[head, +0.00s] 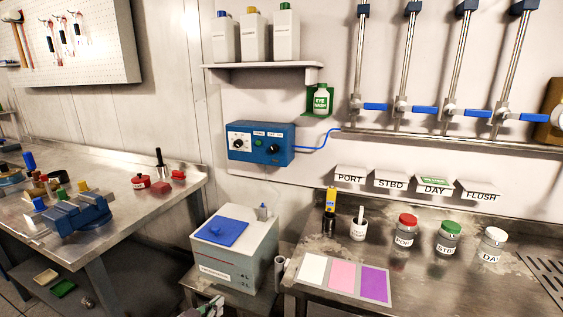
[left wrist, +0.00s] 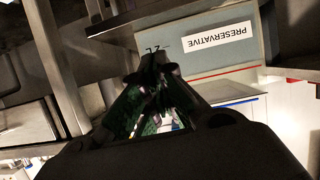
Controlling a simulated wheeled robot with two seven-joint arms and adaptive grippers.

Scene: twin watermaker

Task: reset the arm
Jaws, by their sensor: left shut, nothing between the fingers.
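My left gripper (head: 207,308) shows only in part at the bottom edge of the head view, in front of and below the grey preservative box. In the left wrist view my left gripper (left wrist: 157,68) has its fingertips together with nothing between them. Beyond the tips is the box's side with a label reading PRESERVATIVE (left wrist: 218,39). My right gripper is in neither view.
The preservative box (head: 217,262) with a blue lid patch stands between two benches. The right bench (head: 440,290) carries several labelled jars and a colour card (head: 344,277). The left bench (head: 130,215) carries a blue vise (head: 80,215). A blue control box (head: 262,143) is on the wall.

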